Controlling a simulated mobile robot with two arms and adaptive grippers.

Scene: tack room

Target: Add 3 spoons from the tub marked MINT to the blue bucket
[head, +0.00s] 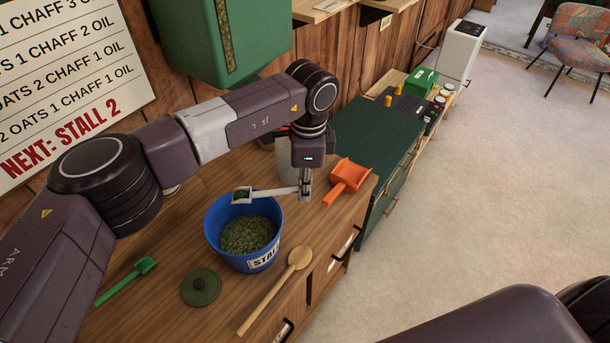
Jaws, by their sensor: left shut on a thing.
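The blue bucket (212,228) stands on the wooden counter, its front label partly readable as "STAL". Green chopped stuff (248,235) lies inside it. My left gripper (305,197) points down just right of the bucket, shut on the handle of a pale spoon (272,192). The spoon reaches left, with its bowl over the bucket's far rim and dark green stuff in the bowl. A whitish container (287,148) behind my left gripper is mostly hidden. I cannot read the word MINT on anything. My right gripper is out of view.
An orange scoop (348,178) lies right of my left gripper. A wooden spoon (275,288), a dark green lid (200,288) and a green scoop (127,280) lie around the bucket's near and left sides. A board (65,85) reads "NEXT: STALL 2".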

